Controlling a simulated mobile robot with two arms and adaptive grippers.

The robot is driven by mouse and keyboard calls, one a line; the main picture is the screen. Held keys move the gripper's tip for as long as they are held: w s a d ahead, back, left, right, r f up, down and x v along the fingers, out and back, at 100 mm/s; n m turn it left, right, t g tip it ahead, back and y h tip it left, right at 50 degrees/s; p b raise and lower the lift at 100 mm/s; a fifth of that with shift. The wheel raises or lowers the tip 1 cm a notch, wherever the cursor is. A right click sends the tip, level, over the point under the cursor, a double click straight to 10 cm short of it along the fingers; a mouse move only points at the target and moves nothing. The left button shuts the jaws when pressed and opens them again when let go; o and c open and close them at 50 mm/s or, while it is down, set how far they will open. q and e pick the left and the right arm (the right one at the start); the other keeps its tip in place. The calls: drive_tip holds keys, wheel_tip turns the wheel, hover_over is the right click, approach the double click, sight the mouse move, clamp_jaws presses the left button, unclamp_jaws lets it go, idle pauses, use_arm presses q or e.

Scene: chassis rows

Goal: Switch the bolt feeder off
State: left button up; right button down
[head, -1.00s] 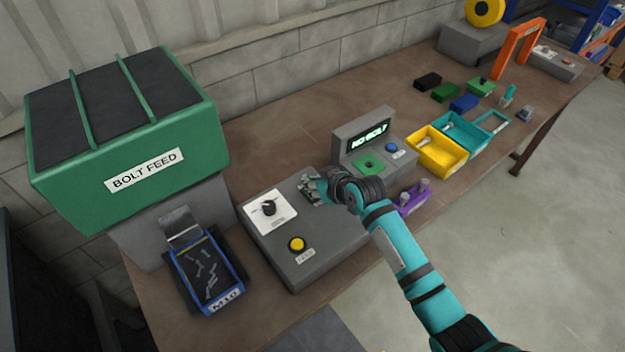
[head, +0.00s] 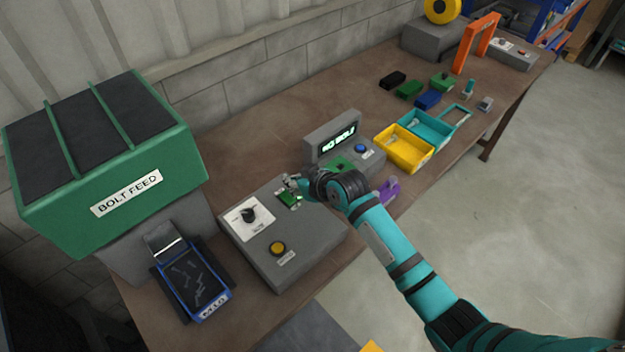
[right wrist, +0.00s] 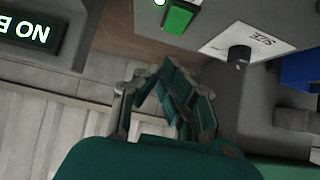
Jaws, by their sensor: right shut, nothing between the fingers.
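The bolt feeder is a green hopper (head: 105,165) marked BOLT FEED, at the left of the bench. The grey control box (head: 318,238) in front of it carries a small green switch (head: 289,199), also in the right wrist view (right wrist: 179,18). The box also has a black knob (head: 248,215) on a white plate and a yellow button (head: 278,248). My right gripper (head: 289,181) is shut and empty, close beside the switch at its far side; I cannot tell whether it touches. My left gripper is not in view.
A blue bolt tray (head: 203,308) marked M10 sits below the hopper. A grey display unit (head: 320,133) reading NO BOLT stands behind my gripper. Yellow (head: 405,148) and teal (head: 428,128) bins, several small blocks and an orange arch (head: 477,42) lie further right.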

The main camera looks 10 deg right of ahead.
drive_tip(key=b+v, duration=0.1)
drive_tip(key=v, duration=0.7)
drive_tip(key=shift+s+d+b, duration=0.2)
drive_tip(key=shift+s+b, duration=0.1)
drive_tip(key=shift+s, duration=0.1)
drive_tip(key=shift+w+f, duration=0.1)
